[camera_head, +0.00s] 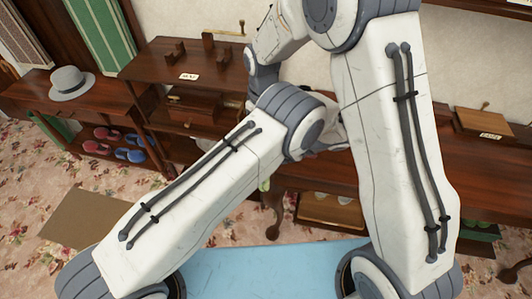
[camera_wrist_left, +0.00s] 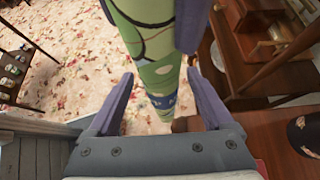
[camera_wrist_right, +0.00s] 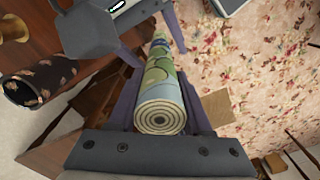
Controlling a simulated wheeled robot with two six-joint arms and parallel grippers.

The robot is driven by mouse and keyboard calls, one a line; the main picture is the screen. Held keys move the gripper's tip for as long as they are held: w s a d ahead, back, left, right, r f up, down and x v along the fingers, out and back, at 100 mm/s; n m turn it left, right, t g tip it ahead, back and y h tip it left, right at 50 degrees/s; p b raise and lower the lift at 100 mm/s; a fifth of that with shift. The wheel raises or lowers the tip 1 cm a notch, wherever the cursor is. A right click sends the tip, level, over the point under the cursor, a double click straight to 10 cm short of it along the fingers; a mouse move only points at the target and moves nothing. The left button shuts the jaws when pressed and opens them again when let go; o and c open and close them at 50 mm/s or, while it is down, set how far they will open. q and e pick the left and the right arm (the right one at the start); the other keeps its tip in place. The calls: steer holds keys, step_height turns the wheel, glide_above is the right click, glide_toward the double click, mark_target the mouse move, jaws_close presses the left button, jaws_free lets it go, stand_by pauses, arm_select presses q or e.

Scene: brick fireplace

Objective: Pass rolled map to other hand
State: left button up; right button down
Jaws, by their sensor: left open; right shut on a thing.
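The rolled map (camera_wrist_right: 160,78) is a green, blue and cream roll with a spiral end. In the right wrist view its end faces the camera, between the fingers of my right gripper (camera_wrist_right: 158,85), which is shut on it. My left gripper (camera_wrist_left: 160,74) is open, with one finger on each side of the roll in the left wrist view and gaps visible beside it. The left fingers also show near the roll's far part in the right wrist view. In the head view my arms hide both grippers and most of the map; only a small green bit (camera_head: 265,184) shows.
A dark wooden desk (camera_head: 480,175) and shelf unit (camera_head: 205,68) stand along the wall. A grey hat (camera_head: 71,82) sits on a low bench with slippers (camera_head: 128,155) below. A dark patterned roll (camera_wrist_right: 40,82) lies near the right gripper. Flowered carpet is open at left.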

arm_select(q)
steer(key=shift+f, duration=0.1)
jaws_close()
arm_select(e)
steer(key=shift+c, duration=1.2)
jaws_free()
step_height(320, 180, up, 12)
steer(key=shift+r, duration=0.1)
